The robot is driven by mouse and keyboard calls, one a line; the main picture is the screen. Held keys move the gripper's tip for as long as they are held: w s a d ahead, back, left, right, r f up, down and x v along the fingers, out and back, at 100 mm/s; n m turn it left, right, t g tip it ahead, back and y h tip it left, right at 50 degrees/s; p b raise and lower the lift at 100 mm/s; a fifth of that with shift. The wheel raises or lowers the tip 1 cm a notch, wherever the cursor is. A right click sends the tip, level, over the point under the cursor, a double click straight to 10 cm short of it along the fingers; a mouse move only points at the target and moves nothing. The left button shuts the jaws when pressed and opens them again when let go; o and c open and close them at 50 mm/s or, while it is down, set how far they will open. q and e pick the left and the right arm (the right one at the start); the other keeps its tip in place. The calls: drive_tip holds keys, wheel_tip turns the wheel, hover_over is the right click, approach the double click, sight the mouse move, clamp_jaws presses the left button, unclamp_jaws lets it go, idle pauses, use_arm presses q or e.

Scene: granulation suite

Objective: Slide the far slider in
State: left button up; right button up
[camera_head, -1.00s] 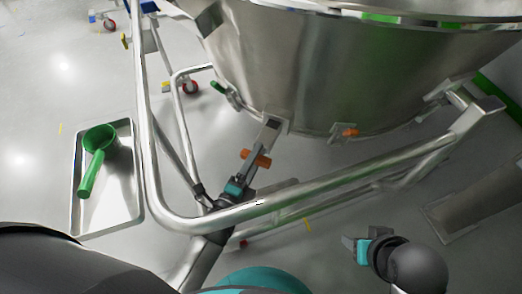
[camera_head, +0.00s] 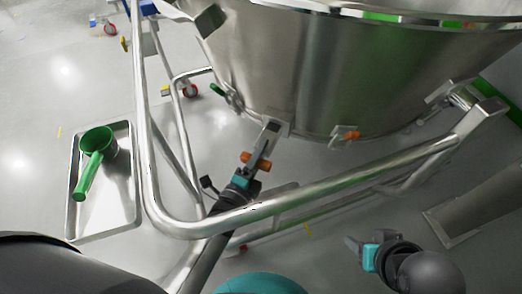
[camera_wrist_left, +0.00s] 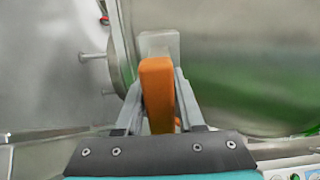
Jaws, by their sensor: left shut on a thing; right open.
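An orange slider handle (camera_head: 256,161) sits on a metal bracket (camera_head: 271,135) at the lower rim of the steel vessel (camera_head: 300,70). My left gripper (camera_head: 250,166) is shut on it. In the left wrist view the orange handle (camera_wrist_left: 157,95) stands between the two fingers of my left gripper (camera_wrist_left: 160,108). A second orange handle (camera_head: 348,135) is on the rim farther right, and a green handle (camera_head: 222,91) is to the left. I cannot tell which one is the far slider. My right gripper (camera_head: 352,244) is open and empty, apart from the vessel.
A bent steel tube frame (camera_head: 300,192) runs around the vessel, and my left arm reaches past it. A metal tray (camera_head: 120,205) with a green scoop (camera_head: 95,155) lies on the floor at left. A steel plate (camera_head: 475,205) is at right.

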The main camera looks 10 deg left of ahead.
use_arm(q)
clamp_jaws()
idle(0.8)
